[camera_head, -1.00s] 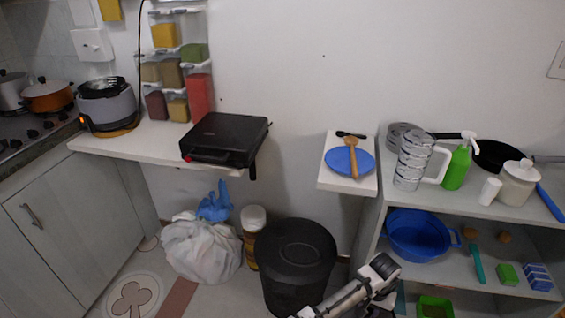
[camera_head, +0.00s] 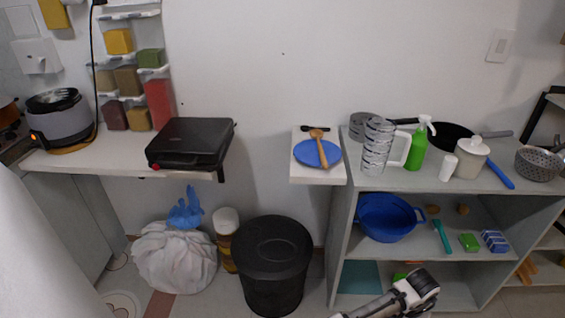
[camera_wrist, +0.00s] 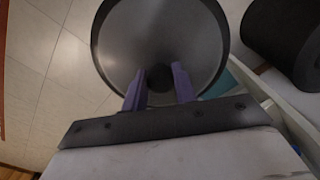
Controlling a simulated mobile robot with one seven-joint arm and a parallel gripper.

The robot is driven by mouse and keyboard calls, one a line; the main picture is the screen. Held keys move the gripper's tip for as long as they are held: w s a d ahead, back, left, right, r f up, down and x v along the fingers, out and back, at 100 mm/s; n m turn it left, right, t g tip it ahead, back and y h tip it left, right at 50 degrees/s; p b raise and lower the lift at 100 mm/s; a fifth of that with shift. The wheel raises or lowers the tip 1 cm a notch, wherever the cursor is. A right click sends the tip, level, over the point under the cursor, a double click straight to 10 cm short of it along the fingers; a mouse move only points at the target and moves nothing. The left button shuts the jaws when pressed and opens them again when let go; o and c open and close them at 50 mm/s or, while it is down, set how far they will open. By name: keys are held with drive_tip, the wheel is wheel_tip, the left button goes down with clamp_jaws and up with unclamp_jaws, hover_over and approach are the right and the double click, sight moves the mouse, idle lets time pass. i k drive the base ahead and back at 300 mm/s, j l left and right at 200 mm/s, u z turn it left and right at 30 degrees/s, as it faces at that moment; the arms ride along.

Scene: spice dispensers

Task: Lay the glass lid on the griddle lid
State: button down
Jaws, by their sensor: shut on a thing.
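The glass lid (camera_wrist: 160,35) is a round, greyish see-through disc with a dark rim, in the wrist view. My gripper (camera_wrist: 158,78) is shut on its dark central knob, between two purple fingers. In the head view I cannot make out the lid; only part of my arm shows at the bottom, in front of the shelf. The black griddle (camera_head: 190,142) sits closed on the white counter at the left. Its flat upper half is the griddle lid (camera_head: 195,131), bare on top and well away from my arm.
A black bin (camera_head: 273,255) and a white bag (camera_head: 175,262) stand on the floor below the counter. A small ledge holds a blue plate (camera_head: 308,151). The open shelf (camera_head: 345,215) at the right is crowded. A white surface (camera_head: 35,255) blocks the lower left.

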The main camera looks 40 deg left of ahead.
sight(192, 132)
drive_tip(key=k+j, duration=0.2)
drive_tip(key=j, duration=0.2)
drive_tip(key=k+j, duration=0.15)
drive_tip(key=j, duration=0.25)
drive_tip(key=k+j, duration=0.2)
drive_tip(key=j, duration=0.2)
drive_tip(key=k+j, duration=0.2)
drive_tip(key=j, duration=0.2)
